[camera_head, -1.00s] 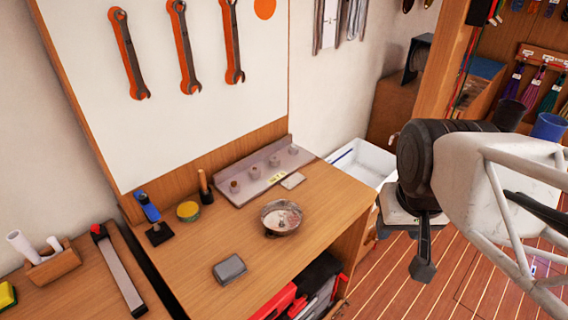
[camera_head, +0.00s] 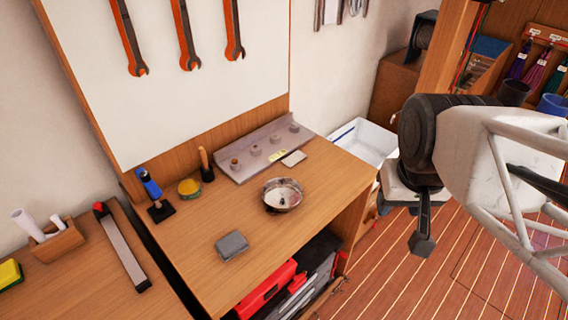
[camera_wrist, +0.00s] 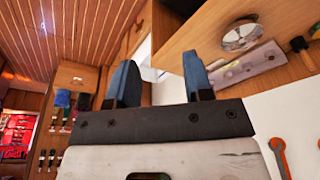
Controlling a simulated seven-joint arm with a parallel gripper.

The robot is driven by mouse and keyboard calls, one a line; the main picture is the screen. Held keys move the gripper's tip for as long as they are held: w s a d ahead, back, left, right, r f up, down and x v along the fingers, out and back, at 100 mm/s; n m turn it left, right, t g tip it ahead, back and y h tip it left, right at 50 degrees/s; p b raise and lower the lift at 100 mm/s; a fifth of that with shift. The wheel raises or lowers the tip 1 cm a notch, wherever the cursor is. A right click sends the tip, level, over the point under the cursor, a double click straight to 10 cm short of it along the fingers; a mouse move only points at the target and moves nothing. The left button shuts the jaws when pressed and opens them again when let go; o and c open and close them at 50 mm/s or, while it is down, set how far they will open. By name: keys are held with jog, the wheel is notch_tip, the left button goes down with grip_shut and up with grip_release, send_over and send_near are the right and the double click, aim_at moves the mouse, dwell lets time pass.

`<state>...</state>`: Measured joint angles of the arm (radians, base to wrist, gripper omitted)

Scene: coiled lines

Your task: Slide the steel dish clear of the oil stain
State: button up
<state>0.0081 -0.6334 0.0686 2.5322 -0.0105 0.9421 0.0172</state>
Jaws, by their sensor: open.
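The steel dish (camera_head: 283,204) is a shallow round bowl standing upright on the wooden bench top (camera_head: 200,255), right of its middle. Its inside is mottled light and dark. It also shows in the wrist view (camera_wrist: 241,38) at the upper right. I cannot make out an oil stain; any mark under the dish is hidden. My gripper (camera_head: 422,243) hangs at the right, off the bench edge and well apart from the dish. In the wrist view its two blue-grey fingers (camera_wrist: 160,80) stand apart with nothing between them.
A grey block (camera_head: 231,246) lies left in front of the dish. Behind it are a metal rack with several pegs (camera_head: 240,162) and a pale flat piece (camera_head: 294,158). A yellow round tin (camera_head: 189,187) and a blue-handled tool (camera_head: 152,188) stand at the back left. Bare wood surrounds the dish.

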jog(key=shift+c, duration=1)
jog(key=m+g+h, duration=0.2)
jog(key=m+g, duration=0.1)
send_near(266, 192)
jog(key=shift+w+a+f, duration=0.15)
jog(key=shift+w+f, duration=0.3)
jog(key=shift+s+d+f, duration=0.1)
jog(key=shift+d+f, duration=0.2)
jog(key=shift+f, duration=0.95)
jog(key=shift+s+d+f, duration=0.1)
jog(key=shift+d+f, duration=0.15)
jog(key=shift+f, duration=1)
jog(key=shift+s+d+f, duration=0.1)
jog(key=shift+d+f, duration=0.2)
jog(key=shift+f, duration=0.95)
